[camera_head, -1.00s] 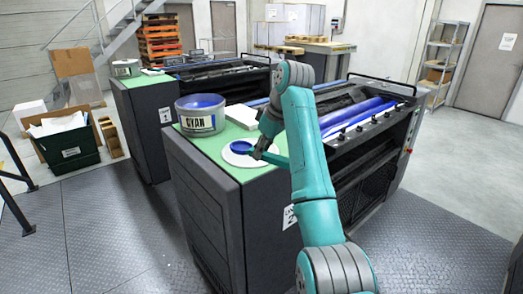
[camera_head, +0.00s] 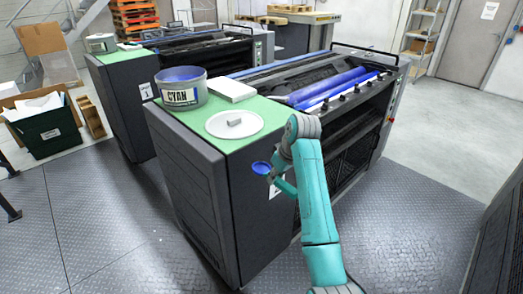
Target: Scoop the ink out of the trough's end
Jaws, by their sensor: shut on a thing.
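My gripper (camera_head: 274,178) is at the near right side of the front ink unit, below its top edge and in front of its label. It is shut on a small scoop with a round blue bowl (camera_head: 261,168); the handle is mostly hidden by my gripper. I cannot tell whether the bowl holds ink or is simply blue. The front unit's long open bay, with blue rollers (camera_head: 345,82), lies above and to the right of my gripper. I cannot tell where the trough's end is; my arm hides part of this side.
On the unit's green top (camera_head: 207,145) are a white plate (camera_head: 222,134) bearing a small grey block (camera_head: 235,122), a tub labelled CYAN (camera_head: 181,92) with blue ink, and a white box (camera_head: 231,89). A second unit (camera_head: 124,105) stands behind left.

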